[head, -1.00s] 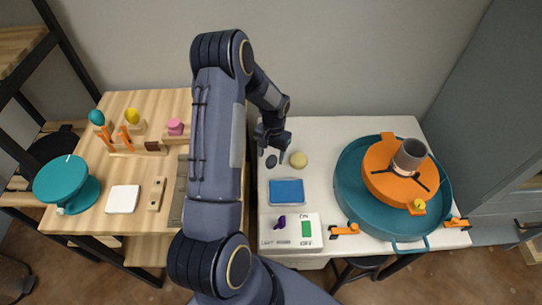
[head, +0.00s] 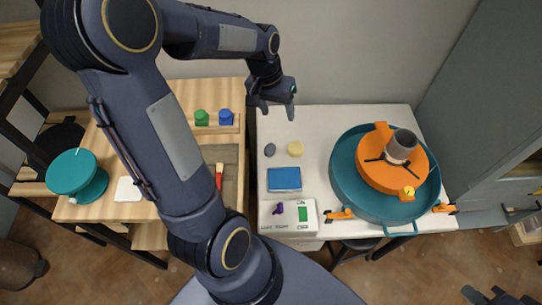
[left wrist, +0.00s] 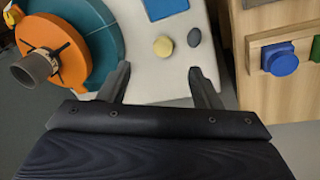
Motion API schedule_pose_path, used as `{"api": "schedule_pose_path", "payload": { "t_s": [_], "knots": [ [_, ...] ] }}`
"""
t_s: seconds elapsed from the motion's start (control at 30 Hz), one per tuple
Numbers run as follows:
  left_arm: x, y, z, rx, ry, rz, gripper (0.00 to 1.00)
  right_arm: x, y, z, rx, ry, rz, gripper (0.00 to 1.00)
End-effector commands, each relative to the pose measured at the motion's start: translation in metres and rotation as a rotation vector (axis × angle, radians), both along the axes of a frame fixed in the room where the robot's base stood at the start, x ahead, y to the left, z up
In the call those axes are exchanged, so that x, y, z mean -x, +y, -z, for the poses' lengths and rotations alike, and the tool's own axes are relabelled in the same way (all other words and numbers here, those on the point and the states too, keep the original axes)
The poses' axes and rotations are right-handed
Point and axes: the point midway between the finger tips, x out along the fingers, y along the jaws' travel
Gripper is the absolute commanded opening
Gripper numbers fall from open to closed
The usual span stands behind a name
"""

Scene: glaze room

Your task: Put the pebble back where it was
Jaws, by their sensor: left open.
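The pebble (head: 270,150), a small dark grey oval, lies on the white tabletop just left of a round pale yellow piece (head: 295,149). It also shows in the left wrist view (left wrist: 194,37), beyond one of my fingertips and apart from it. My left gripper (head: 277,110) is raised over the back edge of the white table, behind the pebble. Its fingers are spread with nothing between them, as the left wrist view (left wrist: 158,70) also shows. Part of my right gripper (head: 500,297) shows at the bottom right corner, cut off by the frame; its jaws are unclear.
A blue pad (head: 285,179) and a switch panel (head: 288,217) lie in front of the pebble. A large teal basin (head: 345,190) with an orange wheel (head: 375,170) fills the right side. A wooden bench (head: 215,152) stands left, partly hidden by my left arm.

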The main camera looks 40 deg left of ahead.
Motion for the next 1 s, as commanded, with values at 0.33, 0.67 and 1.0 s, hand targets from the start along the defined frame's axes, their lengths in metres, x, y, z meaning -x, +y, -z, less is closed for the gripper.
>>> {"api": "schedule_pose_path", "payload": {
  "t_s": [0.33, 0.67, 1.0],
  "knots": [
    [0.112, -0.076, -0.075, 0.108, -0.260, 0.042, 0.58, 0.000, 0.000, 0.000, 0.000, 0.000, 0.000, 0.00],
    [0.167, -0.112, -0.072, 0.157, -0.377, 0.074, 0.58, 0.000, 0.000, 0.000, 0.000, 0.000, 0.000, 0.00],
    [0.169, -0.114, -0.071, 0.159, -0.381, 0.074, 0.58, 0.000, 0.000, 0.000, 0.000, 0.000, 0.000, 0.00]
  ]
}}
